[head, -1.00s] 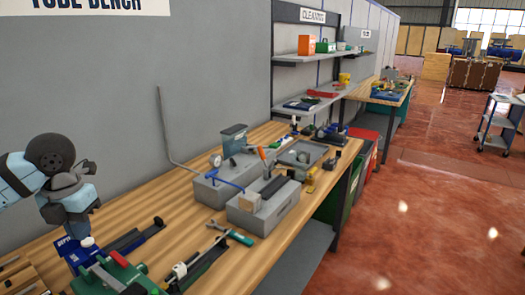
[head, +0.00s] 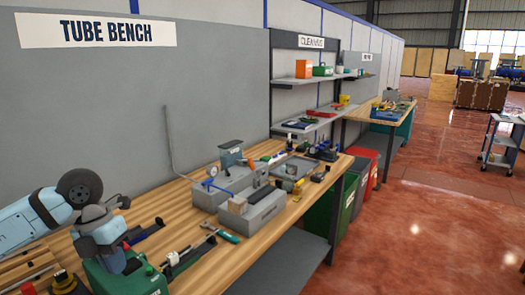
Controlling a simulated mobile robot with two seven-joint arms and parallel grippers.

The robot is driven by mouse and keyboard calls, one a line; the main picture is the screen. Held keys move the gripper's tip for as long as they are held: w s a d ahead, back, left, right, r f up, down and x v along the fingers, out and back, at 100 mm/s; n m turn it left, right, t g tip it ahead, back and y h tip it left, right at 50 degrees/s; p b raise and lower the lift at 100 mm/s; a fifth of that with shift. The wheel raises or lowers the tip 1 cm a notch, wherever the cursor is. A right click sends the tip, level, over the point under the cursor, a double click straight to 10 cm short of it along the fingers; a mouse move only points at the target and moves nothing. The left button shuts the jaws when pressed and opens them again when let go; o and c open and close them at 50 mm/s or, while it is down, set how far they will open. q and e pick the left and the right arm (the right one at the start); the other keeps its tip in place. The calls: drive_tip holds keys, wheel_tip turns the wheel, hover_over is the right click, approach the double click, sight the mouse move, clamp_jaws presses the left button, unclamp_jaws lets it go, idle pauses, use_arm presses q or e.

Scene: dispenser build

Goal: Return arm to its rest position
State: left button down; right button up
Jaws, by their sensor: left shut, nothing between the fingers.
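My left arm comes in from the left over the near end of the wooden bench (head: 190,232). Its left gripper (head: 112,252) points down and is shut, with nothing seen held. It overlaps the green block (head: 143,282) at the bench's near left in the picture; I cannot tell whether they touch. The fingertips are hard to make out against the things behind them. My right gripper is not in view.
Grey blocks (head: 256,213) stand mid-bench, with a green-handled wrench (head: 222,233) in front. A bent grey tube (head: 169,140) rises by the wall. Dark slide-like tools (head: 190,260) lie right of the gripper. Open red floor (head: 400,245) lies to the right.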

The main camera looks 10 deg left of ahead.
use_arm(q)
drive_tip(key=s+d+n+t+h+p, duration=0.2)
drive_tip(key=d+n+t+h+p, duration=0.3)
drive_tip(key=d+h, duration=1.45)
wheel_tip(320, 180, down, 12)
drive_tip(key=s+a+n+t+y+p, duration=0.1)
drive_tip(key=a+n+t+y+p, duration=0.25)
drive_tip(key=n+t+y, duration=1.4)
drive_tip(key=s+f+n+g+y+p, duration=0.1)
drive_tip(key=s+f+n+g+p, duration=0.1)
drive_tip(key=s+f+n+g, duration=0.9)
wheel_tip(320, 180, down, 3)
drive_tip(key=shift+s+r+y, duration=0.2)
drive_tip(key=shift+s+y, duration=0.1)
drive_tip(key=shift+s, duration=0.4)
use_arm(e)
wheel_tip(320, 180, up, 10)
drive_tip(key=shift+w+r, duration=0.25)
use_arm(q)
drive_tip(key=shift+a, duration=0.1)
